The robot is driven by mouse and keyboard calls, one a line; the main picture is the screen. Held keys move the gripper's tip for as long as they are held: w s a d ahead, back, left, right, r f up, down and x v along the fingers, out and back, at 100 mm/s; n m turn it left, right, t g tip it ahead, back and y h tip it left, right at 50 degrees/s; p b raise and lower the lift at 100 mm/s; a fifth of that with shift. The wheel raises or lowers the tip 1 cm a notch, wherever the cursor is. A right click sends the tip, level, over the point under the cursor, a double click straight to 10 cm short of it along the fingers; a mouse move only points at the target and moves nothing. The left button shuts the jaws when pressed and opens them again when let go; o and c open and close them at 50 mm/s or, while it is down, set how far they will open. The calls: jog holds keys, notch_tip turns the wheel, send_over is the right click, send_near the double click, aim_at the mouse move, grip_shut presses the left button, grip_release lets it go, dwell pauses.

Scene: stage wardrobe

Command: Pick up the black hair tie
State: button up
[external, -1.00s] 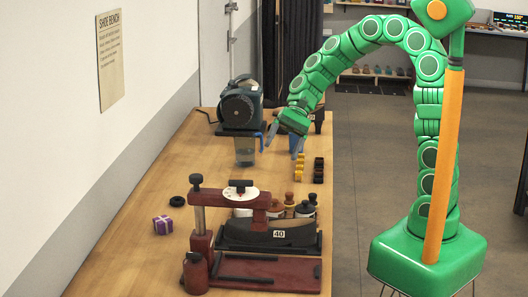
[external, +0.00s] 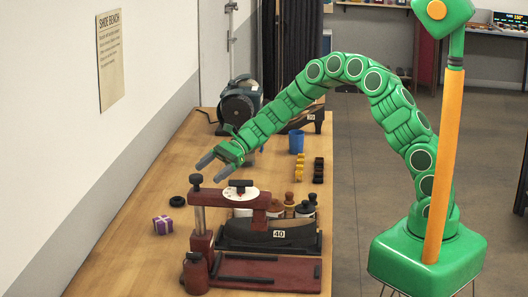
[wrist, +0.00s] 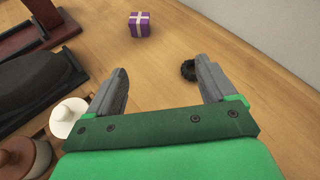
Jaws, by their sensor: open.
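The black hair tie (external: 177,201) is a small dark ring lying on the wooden bench, left of the red shoe-stretching machine. In the wrist view the hair tie (wrist: 187,70) shows just beside the right finger, which hides part of it. My gripper (external: 207,172) is open and empty above the bench, up and to the right of the hair tie in the external view. In the wrist view my gripper (wrist: 162,66) has bare wood between its fingers; the tie is not between them.
A purple gift box (external: 163,225) sits near the tie. The red machine (external: 200,240) with a black shoe form stands close on the right, with several jars (external: 277,209) behind it. A motor (external: 240,104) and blue cup (external: 296,141) are farther back. The bench's left side is clear.

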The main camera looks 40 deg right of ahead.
aim_at(174, 201)
jog(key=w+f+m, duration=0.1)
jog(key=f, duration=0.1)
jog(key=w+f+m+t, duration=0.1)
jog(key=w+f, duration=0.1)
jog(key=w+a+f+m, duration=0.1)
jog(key=w+f, duration=0.1)
jog(key=shift+w+f+t, duration=0.15)
jog(key=shift+f+t, duration=0.15)
jog(key=shift+a+f+m, duration=0.2)
jog(key=shift+m, duration=0.1)
jog(key=shift+w+r+x, duration=0.1)
jog(key=shift+w+x, duration=0.05)
jog(key=shift+x, duration=1.75)
jog(key=shift+w+r+x, duration=0.15)
jog(key=shift+x, duration=1.75)
jog(key=c, duration=1.1)
jog(key=shift+r, duration=0.15)
